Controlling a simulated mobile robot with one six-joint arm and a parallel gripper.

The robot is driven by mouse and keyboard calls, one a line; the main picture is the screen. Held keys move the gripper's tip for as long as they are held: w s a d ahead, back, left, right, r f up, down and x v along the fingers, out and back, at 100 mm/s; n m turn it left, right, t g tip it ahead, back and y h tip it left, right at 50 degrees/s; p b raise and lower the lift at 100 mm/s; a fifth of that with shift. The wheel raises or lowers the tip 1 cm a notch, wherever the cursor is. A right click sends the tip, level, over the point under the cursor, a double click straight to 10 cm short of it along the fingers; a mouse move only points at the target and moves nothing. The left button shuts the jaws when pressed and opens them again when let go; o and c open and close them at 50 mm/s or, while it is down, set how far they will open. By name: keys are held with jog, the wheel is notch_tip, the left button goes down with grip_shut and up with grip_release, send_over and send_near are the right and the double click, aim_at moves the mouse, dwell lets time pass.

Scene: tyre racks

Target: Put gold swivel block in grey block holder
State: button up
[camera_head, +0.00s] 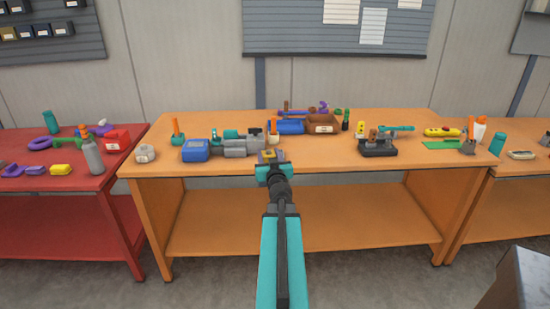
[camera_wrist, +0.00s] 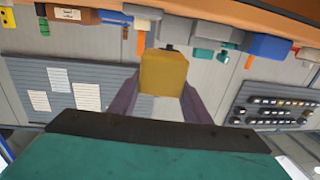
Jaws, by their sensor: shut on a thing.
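My gripper (camera_head: 271,158) is shut on the gold swivel block (camera_head: 269,153), above the front part of the orange workbench. The wrist view shows the block (camera_wrist: 163,73) between the two dark fingers, its yellow-gold face toward the camera. A grey blocky fixture (camera_head: 240,147) stands on the bench just left of the gripper, beside a blue box; it may be the grey block holder, but I cannot tell for sure. A dark grey stand (camera_head: 378,149) is farther right. The block is apart from both.
On the orange bench (camera_head: 320,158) are a blue box (camera_head: 195,150), a brown bin (camera_head: 322,122), a grey ring-like part (camera_head: 145,153) and a yellow tool (camera_head: 442,132). A red bench (camera_head: 70,183) stands at the left. The bench front right of my gripper is mostly clear.

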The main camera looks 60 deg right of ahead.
jog(key=shift+m+g+h, duration=0.7)
jog(key=shift+g, duration=0.1)
jog(key=s+d, duration=0.2)
jog(key=s, duration=0.1)
jog(key=s+d, duration=0.1)
jog(key=shift+s+d+f, duration=0.3)
jog(key=shift+s, duration=0.05)
jog(key=shift+w, duration=0.1)
jog(key=shift+w+a+f+b+x, duration=0.3)
jog(key=shift+b+x, duration=0.25)
jog(key=shift+x, duration=1.95)
jog(key=shift+w+a+f+b+x, duration=0.2)
jog(key=shift+w+b+x, duration=0.25)
jog(key=shift+x, duration=2)
jog(key=shift+w+a+f+b+x, duration=0.25)
jog(key=shift+b+x, duration=0.4)
jog(key=shift+x, duration=1.85)
jog(key=shift+s, duration=0.1)
jog(key=shift+d, duration=0.1)
jog(key=shift+w+d+f+b, duration=0.2)
jog(key=shift+w+d+b, duration=0.1)
jog(key=shift+w, duration=0.1)
jog(key=shift+s+f+b, duration=0.1)
jog(key=shift+f+b, duration=1.3)
jog(key=shift+f, duration=0.2)
jog(key=shift+f, duration=0.15)
